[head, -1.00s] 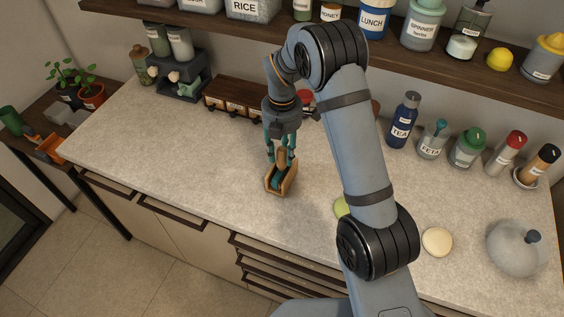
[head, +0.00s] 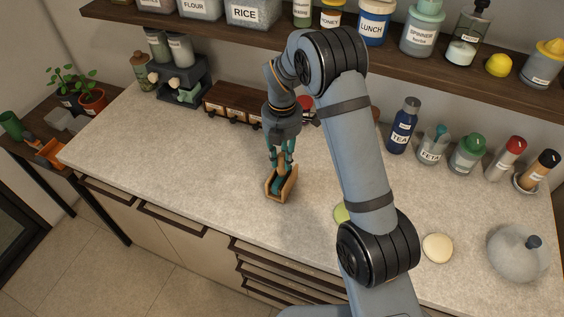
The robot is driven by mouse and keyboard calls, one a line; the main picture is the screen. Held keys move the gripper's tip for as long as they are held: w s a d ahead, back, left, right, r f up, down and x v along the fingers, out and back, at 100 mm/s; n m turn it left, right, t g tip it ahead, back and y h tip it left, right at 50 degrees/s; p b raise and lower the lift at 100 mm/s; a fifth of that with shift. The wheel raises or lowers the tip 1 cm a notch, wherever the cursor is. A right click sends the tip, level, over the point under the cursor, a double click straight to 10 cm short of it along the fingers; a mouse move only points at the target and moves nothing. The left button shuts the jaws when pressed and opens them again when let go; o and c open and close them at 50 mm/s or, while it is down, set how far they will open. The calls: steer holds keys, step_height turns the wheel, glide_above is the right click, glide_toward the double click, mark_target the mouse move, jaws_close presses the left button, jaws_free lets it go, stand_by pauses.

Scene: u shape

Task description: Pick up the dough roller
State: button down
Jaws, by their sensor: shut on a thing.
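The dough roller (head: 289,187) has a light wooden frame with a teal part inside. It is at the middle of the grey counter, below my gripper (head: 280,165). My gripper points down, and its teal fingers are shut on the roller's upper part. The fingers partly cover the roller. I cannot tell whether its lower end touches the counter.
A wooden drawer box (head: 233,106) stands behind the gripper. A blue tea bottle (head: 403,125) and several jars line the back right. A pale round thing (head: 437,248) and a grey lidded pot (head: 517,253) are at right. The counter's left part (head: 170,165) is clear.

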step_height(320, 180, up, 18)
steer(key=shift+p, duration=0.3)
stand_by(0.3)
steer(key=c, duration=2.1)
jaws_free()
steer(key=shift+c, duration=1.3)
